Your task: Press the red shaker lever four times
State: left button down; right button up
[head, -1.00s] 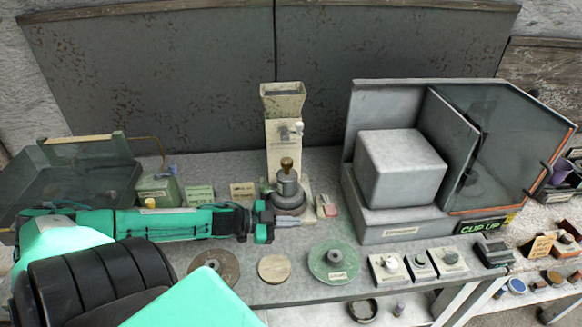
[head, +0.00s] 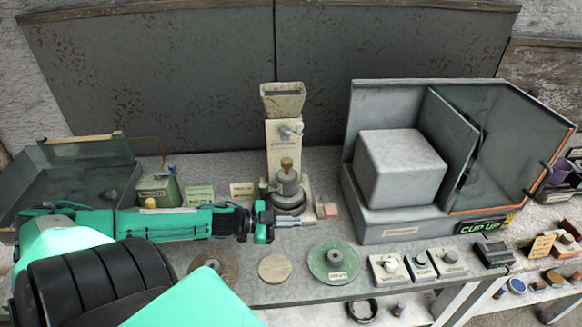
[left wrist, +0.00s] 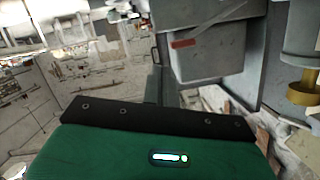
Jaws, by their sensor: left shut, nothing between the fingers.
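A small pinkish-red pad (head: 330,210), which seems to be the shaker lever, sits at the right foot of the cream hopper-topped machine (head: 283,135). My left gripper (head: 312,222) is shut and empty, pointing right. Its fingertips are just in front of and left of the pad in the head view; I cannot tell whether they touch. A grey weight-like piece with a brass knob (head: 287,163) stands on the machine's base, behind the fingers. My right gripper is out of view.
A large grey cabinet (head: 392,225) with a "CUP UP" sign stands to the right. Several small knobbed blocks (head: 390,268) stand front right. A green box (head: 158,189) is at left.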

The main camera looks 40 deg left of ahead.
pick_arm(q)
jog(key=shift+f, duration=0.1)
